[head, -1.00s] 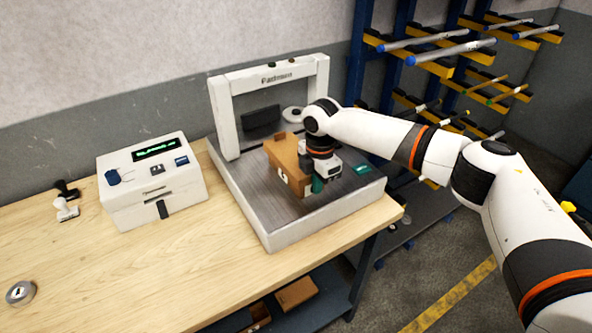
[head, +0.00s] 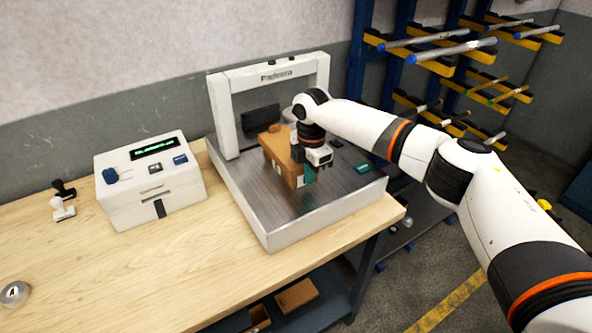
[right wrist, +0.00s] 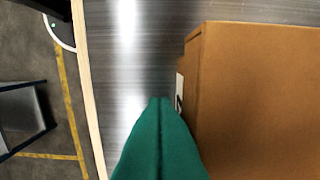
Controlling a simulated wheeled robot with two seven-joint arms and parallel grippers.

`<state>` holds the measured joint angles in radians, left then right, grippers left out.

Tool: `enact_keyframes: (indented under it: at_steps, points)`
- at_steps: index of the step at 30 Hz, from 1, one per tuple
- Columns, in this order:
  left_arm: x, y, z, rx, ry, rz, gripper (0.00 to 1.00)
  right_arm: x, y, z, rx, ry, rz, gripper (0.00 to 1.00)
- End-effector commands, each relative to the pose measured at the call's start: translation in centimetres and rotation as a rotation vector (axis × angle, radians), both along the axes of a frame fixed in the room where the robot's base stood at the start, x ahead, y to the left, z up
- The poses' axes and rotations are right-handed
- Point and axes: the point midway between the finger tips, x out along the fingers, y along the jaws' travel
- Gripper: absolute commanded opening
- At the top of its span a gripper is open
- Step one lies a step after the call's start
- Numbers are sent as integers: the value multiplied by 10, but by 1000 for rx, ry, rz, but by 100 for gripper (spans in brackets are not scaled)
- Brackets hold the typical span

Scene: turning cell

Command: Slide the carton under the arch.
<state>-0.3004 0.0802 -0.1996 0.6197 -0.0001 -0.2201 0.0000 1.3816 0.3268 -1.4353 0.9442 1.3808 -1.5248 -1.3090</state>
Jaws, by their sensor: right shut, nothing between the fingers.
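The brown carton (head: 271,150) stands on the grey metal plate of the machine, in front of the white arch (head: 268,76). The right wrist view shows its brown top (right wrist: 262,100) close up, with part of a white label on its near side. My right gripper (head: 308,177) points down at the carton's near right end, its teal fingers low over the plate. In the right wrist view the closed fingertips (right wrist: 160,101) are just left of the carton, with nothing between them. Whether they touch it I cannot tell. My left gripper is not in view.
A white box with a display (head: 151,180) stands left of the machine on the wooden table (head: 130,270). Two stamps (head: 64,200) and a tape roll (head: 15,293) lie further left. A rack with bars (head: 440,50) is at the back right. The plate is clear in front of the carton.

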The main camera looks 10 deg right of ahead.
Motion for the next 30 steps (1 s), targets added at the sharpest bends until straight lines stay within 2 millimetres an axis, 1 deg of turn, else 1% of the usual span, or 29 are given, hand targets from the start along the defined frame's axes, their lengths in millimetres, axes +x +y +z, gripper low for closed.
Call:
enact_keyframes:
  at_steps: [1, 4, 14, 27, 30]
  points:
    - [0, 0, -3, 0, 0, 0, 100, 2, 2, -1, 1, -1, 0, 0]
    - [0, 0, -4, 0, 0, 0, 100, 5, 2, -1, 1, 0, 0, 0]
    - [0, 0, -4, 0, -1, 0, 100, 6, 3, 0, 2, 2, 1, 0]
    - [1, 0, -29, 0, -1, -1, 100, 29, 12, -3, 1, -1, 0, 0]
    - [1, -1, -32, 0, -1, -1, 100, 32, 13, -2, 1, 1, -1, 0]
